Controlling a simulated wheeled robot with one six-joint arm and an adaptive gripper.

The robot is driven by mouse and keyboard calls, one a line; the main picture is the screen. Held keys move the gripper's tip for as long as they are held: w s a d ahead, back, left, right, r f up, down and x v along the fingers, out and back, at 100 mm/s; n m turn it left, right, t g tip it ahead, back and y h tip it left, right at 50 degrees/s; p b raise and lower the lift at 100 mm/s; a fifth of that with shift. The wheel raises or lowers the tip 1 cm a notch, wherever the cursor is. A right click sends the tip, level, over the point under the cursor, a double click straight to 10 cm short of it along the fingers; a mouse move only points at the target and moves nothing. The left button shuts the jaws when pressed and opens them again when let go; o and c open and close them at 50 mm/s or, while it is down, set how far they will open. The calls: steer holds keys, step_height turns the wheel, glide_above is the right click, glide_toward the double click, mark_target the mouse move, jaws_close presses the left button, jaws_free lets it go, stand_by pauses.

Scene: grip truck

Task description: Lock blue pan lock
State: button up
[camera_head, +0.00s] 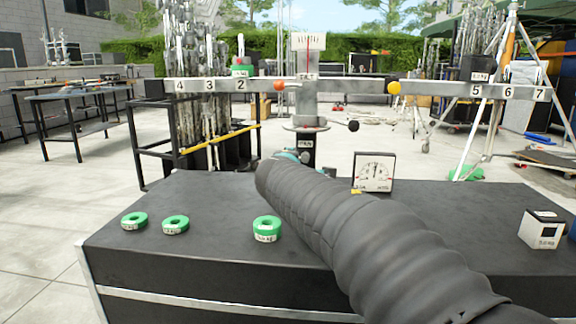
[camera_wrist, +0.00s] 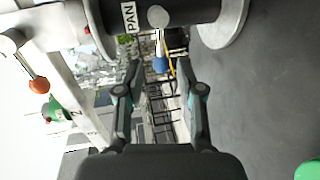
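The blue pan lock is a small blue ball knob (camera_wrist: 161,64) on a short pale stem, beside the black column with the white PAN label (camera_wrist: 130,17). In the wrist view the knob lies between the fingertips of my gripper (camera_wrist: 159,68), with a visible gap on both sides. The fingers are open and hold nothing. Whether the knob is level with the tips in depth cannot be told. In the head view the PAN label (camera_head: 306,143) shows below the beam, while my arm hides the blue knob and most of my gripper (camera_head: 291,156).
A balance beam (camera_head: 440,90) carries an orange ball (camera_head: 279,86) and a yellow ball (camera_head: 394,88). A black ball knob (camera_head: 353,125) sticks out right of the column. Green rings (camera_head: 176,225), a dial gauge (camera_head: 373,172) and a white-black block (camera_head: 541,229) stand on the dark table (camera_head: 215,200).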

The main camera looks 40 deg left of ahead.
steer(key=v, duration=0.4)
steer(key=shift+s+d, duration=0.2)
steer(key=shift+s, duration=0.1)
